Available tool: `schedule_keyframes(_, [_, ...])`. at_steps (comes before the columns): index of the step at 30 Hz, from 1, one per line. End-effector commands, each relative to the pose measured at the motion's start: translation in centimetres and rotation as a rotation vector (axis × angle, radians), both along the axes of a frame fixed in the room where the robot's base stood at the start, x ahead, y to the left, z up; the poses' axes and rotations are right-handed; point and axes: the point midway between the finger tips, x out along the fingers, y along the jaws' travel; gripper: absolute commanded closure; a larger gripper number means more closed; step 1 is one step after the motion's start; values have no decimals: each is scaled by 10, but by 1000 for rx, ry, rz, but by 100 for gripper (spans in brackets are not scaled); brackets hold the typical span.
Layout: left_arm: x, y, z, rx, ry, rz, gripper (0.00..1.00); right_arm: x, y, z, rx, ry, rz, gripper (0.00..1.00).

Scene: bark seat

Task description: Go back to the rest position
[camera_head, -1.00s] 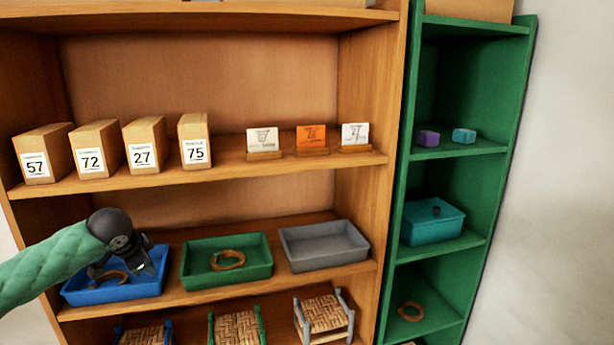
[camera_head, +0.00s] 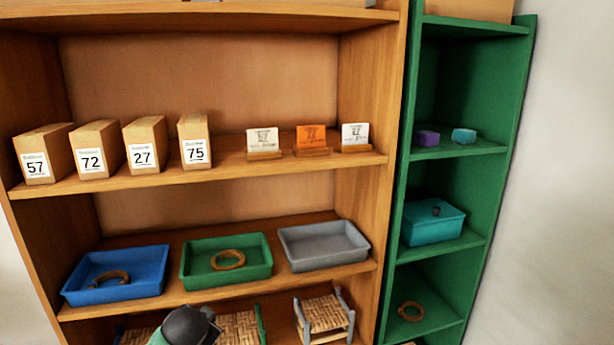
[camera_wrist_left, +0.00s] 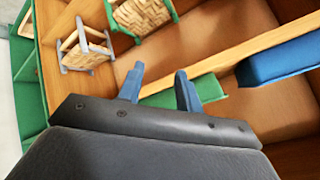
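My left gripper (camera_head: 200,320) is at the bottom edge of the head view, in front of the lower shelf with the woven seats, with only its dark wrist and part of the hand showing. In the left wrist view the two blue-grey fingers of the left gripper (camera_wrist_left: 159,71) stand apart with nothing between them. My right gripper is in neither view.
Beside the blue tray are a green tray (camera_head: 190,270) with a ring and an empty grey tray (camera_head: 322,245). Small woven stools (camera_head: 322,312) stand below. Boxes and cards line the shelf above. A green shelf unit (camera_head: 455,150) stands at the right.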

Motion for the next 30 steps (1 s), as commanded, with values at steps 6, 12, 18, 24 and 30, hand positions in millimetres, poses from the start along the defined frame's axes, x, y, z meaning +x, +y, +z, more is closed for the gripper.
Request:
schedule_keyframes(6, [-53, -21, -70, -87, 90, 63, 65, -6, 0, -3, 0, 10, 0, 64])
schedule_keyframes(12, [-110, -39, -132, -172, 196, 117, 65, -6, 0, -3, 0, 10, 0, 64])
schedule_keyframes(18, [-177, -60, -191, -257, 320, 170, 65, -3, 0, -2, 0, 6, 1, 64])
schedule_keyframes(24, [-254, -81, -244, -324, 453, 225, 65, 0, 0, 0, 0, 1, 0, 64])
schedule_keyframes(30, [-333, -103, -284, -367, 580, 262, 65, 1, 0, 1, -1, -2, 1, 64])
